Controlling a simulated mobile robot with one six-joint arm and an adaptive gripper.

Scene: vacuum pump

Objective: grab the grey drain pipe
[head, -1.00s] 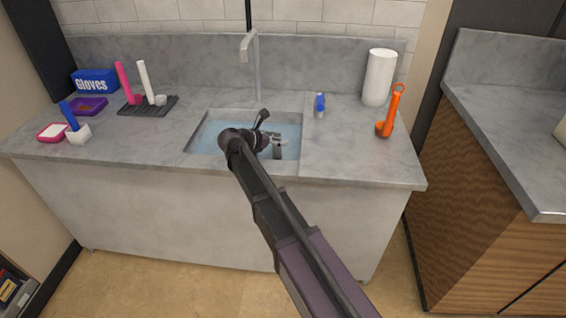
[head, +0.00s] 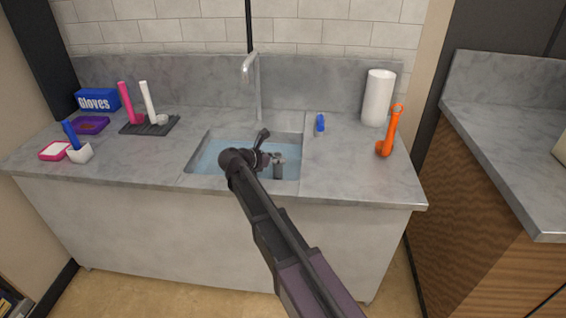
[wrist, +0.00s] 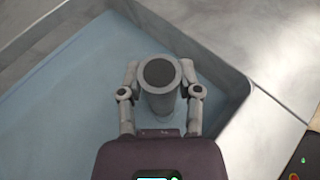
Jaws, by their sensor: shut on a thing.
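The grey drain pipe (wrist: 160,95) stands upright in the sink basin in the wrist view, with its dark round open top facing the camera. My gripper (wrist: 160,85) has one finger on each side of the pipe and is shut on it. In the head view my gripper (head: 277,160) is inside the sink, and the pipe (head: 279,168) shows as a small grey shape between the fingers. Its lower end is hard to make out.
The sink (head: 215,160) holds bluish water, with a tap (head: 257,85) behind it. An orange pipe-like tool (head: 390,132), a blue bottle (head: 320,124) and a white roll (head: 378,97) stand to the right. A dark rack (head: 150,125), gloves box (head: 97,99) and trays are left.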

